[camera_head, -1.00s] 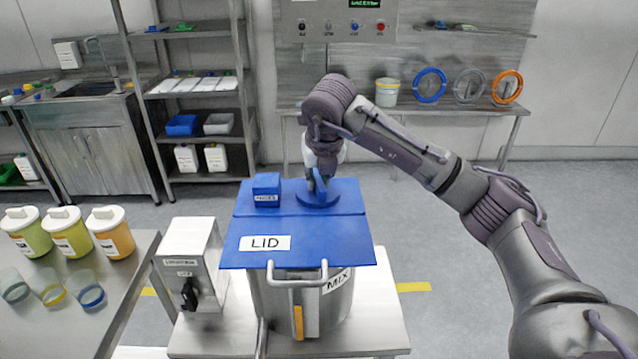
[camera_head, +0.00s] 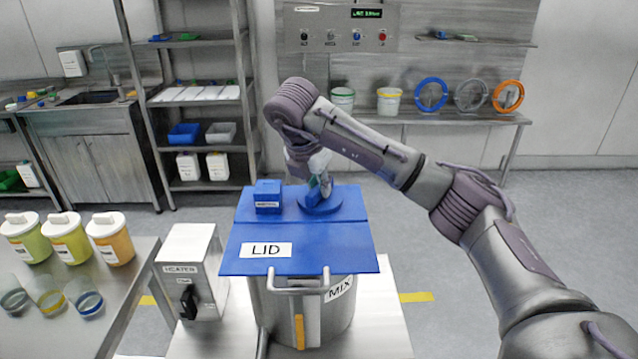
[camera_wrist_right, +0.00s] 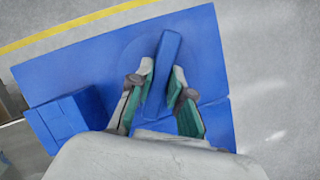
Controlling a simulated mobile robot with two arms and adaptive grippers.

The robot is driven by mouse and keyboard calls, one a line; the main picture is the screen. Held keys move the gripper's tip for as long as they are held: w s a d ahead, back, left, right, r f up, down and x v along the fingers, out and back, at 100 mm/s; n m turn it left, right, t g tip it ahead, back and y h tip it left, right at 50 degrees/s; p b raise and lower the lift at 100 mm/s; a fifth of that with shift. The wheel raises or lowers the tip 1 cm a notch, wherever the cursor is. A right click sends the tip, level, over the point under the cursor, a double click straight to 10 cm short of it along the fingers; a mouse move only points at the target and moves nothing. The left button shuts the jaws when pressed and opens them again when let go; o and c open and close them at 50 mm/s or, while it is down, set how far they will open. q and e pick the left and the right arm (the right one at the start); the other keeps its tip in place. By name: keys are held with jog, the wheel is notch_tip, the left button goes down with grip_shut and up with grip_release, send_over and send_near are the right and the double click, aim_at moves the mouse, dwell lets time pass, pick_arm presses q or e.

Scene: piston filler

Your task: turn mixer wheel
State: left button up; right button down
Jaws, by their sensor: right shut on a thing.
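The mixer wheel (camera_head: 321,205) is a flat blue disc with an upright blue bar, on the blue lid marked LID (camera_head: 340,255) of the steel mixing pot (camera_head: 340,310). My right gripper (camera_head: 318,188) reaches down to the wheel from above. In the right wrist view the raised bar (camera_wrist_right: 164,72) stands between the two green-padded fingers of the right gripper (camera_wrist_right: 162,95). The gripper is shut on the bar, though its grip is partly hidden in the head view. My left gripper is not in view.
A blue block (camera_head: 268,197) stands on the lid left of the wheel. A grey heater box (camera_head: 192,270) with a black knob is left of the pot. Several lidded tubs stand on the left table (camera_head: 70,335). Behind are a shelf rack and a wall bench with coloured rings.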

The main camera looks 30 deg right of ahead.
jog(key=shift+m, duration=0.3)
jog(key=c, duration=1.1)
grip_release()
jog(key=v, duration=1.2)
jog(key=shift+w, duration=0.1)
